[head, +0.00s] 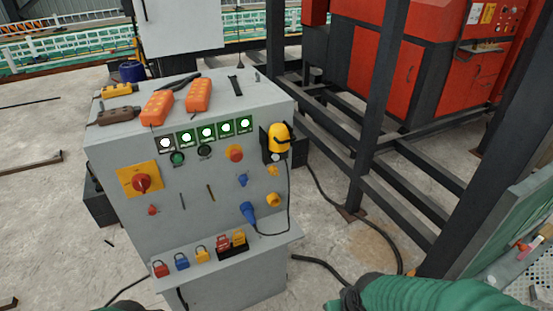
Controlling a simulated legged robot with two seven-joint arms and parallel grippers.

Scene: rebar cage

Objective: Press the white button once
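A grey control cabinet (225,190) stands in the middle of the head view, with a sloping front panel. Along the panel's top edge is a row of round, bright white faces. The leftmost white button (166,143) sits on a dark plate; the others (207,132) sit on green plates. I cannot tell for sure which are buttons and which are lamps. My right arm (430,296), in a green cover, comes in at the bottom right, apart from the cabinet. Its dark end (349,299) is cut by the frame edge, and no fingers show clearly. My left gripper is not in view.
Near the row are a green button (177,158), a black button (205,151) and an orange-red knob (235,153). A red rotary switch (141,183) is at left. Orange pendants (157,107) lie on top, padlocks (182,261) on the lower ledge. Dark steel posts (383,90) stand at right.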

